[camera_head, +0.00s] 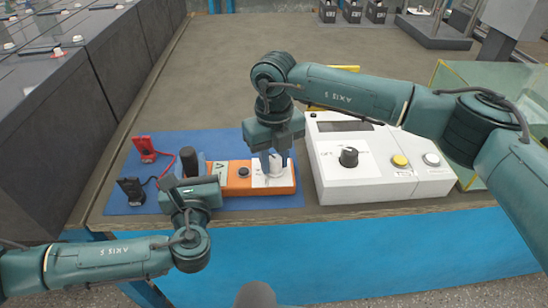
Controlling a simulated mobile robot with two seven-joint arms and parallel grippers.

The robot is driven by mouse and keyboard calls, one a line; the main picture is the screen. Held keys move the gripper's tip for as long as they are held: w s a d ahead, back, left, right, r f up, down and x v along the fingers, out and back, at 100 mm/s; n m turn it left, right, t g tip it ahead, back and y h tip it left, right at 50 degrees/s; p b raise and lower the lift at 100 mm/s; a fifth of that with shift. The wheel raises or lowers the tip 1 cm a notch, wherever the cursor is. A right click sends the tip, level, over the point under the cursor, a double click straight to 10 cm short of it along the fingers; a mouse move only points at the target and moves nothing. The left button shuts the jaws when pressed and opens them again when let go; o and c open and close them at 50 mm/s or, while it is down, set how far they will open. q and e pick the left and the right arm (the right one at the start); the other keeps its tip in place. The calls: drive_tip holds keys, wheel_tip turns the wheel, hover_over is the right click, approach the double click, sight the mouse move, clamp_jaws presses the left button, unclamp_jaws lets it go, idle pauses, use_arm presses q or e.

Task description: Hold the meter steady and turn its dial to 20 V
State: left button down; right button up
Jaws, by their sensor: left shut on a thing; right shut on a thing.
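The orange meter (240,189) lies on a blue mat (150,205) near the front edge of the table. My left gripper (191,170) is at the meter's left end and shut on it; the arm hides much of that end. A white dial (276,168) sits on a white plate at the meter's right end. My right gripper (270,158) comes down from above and is shut on the dial. The dial's pointer and the scale marks are too small and covered to read.
Red (144,150) and black (131,190) probes with leads lie left of the meter. A white box (370,170) with a black knob and buttons stands close to its right. A yellow-edged clear bin (470,75) is further right.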

sight(274, 157)
drive_tip(key=shift+m, duration=0.6)
drive_tip(key=o, duration=1)
wheel_tip(274, 157, up, 12)
drive_tip(key=shift+r, duration=0.1)
use_arm(q)
drive_tip(key=c, duration=1)
unclamp_jaws()
drive_tip(key=s+d, duration=0.1)
drive_tip(key=s, duration=1.1)
drive_tip(key=shift+d, duration=0.35)
